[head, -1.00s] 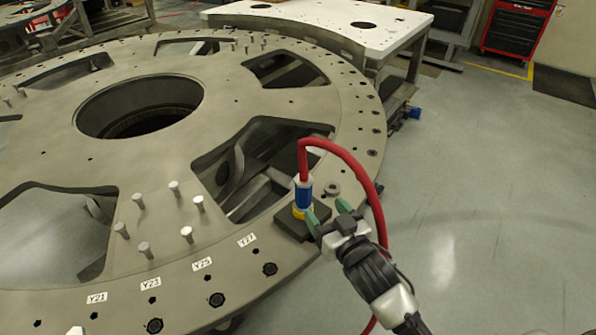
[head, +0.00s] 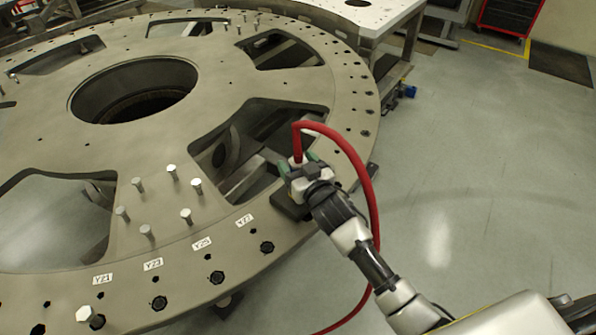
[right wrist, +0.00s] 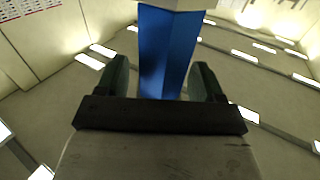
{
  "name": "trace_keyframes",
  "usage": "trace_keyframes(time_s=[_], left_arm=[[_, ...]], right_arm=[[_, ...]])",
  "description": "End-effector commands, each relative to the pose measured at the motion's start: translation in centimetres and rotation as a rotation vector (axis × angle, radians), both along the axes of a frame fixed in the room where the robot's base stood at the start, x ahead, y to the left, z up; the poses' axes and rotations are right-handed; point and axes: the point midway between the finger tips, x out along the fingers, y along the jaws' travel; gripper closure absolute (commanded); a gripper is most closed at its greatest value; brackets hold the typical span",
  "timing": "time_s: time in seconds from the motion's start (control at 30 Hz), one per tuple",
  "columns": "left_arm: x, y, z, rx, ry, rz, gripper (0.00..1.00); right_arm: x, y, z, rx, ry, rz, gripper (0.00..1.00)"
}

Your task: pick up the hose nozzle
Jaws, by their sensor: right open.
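The hose nozzle has a blue body that fills the middle of the right wrist view (right wrist: 167,45). A red hose (head: 352,155) rises from its top and arcs right and down to the floor. In the head view my right gripper (head: 298,162) is at the nozzle and hides most of it. In the right wrist view its green fingers (right wrist: 160,80) stand open on both sides of the blue body, with gaps visible. The nozzle's lower end is hidden. My left gripper is not in view.
A dark block (head: 287,206) lies under the gripper near the rim of the big round metal plate (head: 180,245). Several upright bolts (head: 185,215) stand to the left. Large cutouts open in the plate. The floor at right is clear.

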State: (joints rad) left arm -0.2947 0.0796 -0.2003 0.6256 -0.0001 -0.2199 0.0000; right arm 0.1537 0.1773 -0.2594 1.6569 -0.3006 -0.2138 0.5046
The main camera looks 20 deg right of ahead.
Motion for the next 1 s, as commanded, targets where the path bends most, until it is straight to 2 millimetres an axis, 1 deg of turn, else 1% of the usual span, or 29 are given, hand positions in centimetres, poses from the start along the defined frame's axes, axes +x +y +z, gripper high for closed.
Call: trace_keyframes(time_s=[0.1, 0.13, 0.4, 0.47, 0.5, 0.77, 0.87, 1.0], left_arm=[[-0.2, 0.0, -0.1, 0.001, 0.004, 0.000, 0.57], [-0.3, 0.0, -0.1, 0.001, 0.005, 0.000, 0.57], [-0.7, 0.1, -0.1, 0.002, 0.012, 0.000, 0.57], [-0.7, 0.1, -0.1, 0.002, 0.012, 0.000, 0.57], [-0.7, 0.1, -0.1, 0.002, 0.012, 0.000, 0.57], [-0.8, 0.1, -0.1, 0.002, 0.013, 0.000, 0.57], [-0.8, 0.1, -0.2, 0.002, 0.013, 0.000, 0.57], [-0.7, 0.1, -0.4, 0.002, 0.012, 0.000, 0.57]], right_arm=[[0.0, 0.0, 0.0, 0.000, 0.000, 0.000, 0.32], [0.0, 0.0, 0.0, 0.000, 0.000, 0.000, 0.34], [-0.1, 0.0, -0.1, -0.001, 0.001, 0.000, 0.75], [-0.1, 0.0, -0.1, -0.001, 0.001, 0.000, 0.84], [0.0, 0.0, 0.0, -0.001, -0.001, 0.000, 0.86], [0.0, 0.0, 0.2, -0.002, -0.001, 0.000, 0.86], [0.0, -0.1, 0.8, -0.002, -0.003, 0.000, 0.86], [0.0, 0.0, 2.5, -0.002, -0.006, 0.001, 0.86]])
